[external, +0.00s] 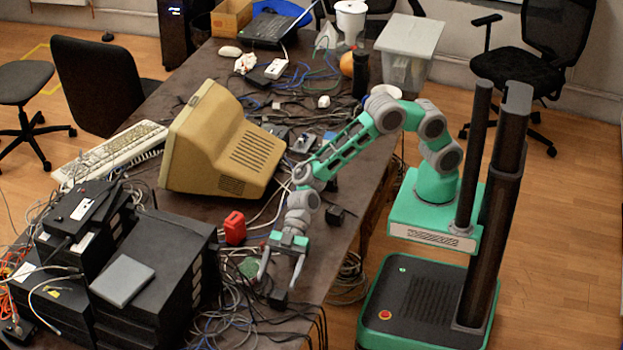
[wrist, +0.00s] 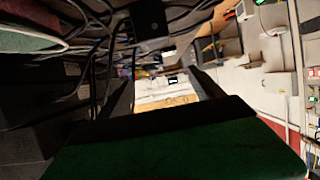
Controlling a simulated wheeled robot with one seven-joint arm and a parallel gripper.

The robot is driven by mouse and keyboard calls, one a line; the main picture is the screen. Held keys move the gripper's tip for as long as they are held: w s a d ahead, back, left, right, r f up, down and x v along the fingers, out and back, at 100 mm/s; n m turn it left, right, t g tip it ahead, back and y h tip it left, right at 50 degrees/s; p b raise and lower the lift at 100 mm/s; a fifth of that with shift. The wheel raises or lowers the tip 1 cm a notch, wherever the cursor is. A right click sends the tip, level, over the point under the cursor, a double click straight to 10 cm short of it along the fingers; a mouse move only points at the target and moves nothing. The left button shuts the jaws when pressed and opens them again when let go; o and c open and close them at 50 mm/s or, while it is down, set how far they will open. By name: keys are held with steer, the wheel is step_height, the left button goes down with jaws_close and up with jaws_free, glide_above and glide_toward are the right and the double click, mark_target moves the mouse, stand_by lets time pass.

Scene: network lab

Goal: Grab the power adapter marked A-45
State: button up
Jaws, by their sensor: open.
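My gripper (external: 279,284) is open near the table's right edge, pointing down, with its two fingers spread. A small black block (external: 278,299), possibly a power adapter, shows by the fingertips; whether it lies between them I cannot tell. Another small black block (external: 335,215) sits near the table edge, farther back. In the wrist view my gripper (wrist: 163,86) has nothing clearly between its fingers. A dark box (wrist: 150,20) shows at the top there, beyond the fingers. No A-45 marking is readable in either view.
A red object (external: 235,228) stands left of my gripper. Stacked black network boxes (external: 160,270) fill the near left, with loose cables around. A beige monitor (external: 225,145) stands behind. The table (external: 345,240) is cluttered; its right edge is close to my arm.

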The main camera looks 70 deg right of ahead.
mark_target(277, 292)
step_height(277, 292, down, 5)
steer(key=shift+w+f, duration=0.1)
steer(key=shift+a+f, duration=0.15)
steer(key=shift+f, duration=0.05)
steer(key=x, duration=0.4)
steer(key=shift+a+f+p, duration=0.15)
steer(key=shift+a+p, duration=0.1)
steer(key=shift+p, duration=0.05)
steer(key=c, duration=1.5)
jaws_close()
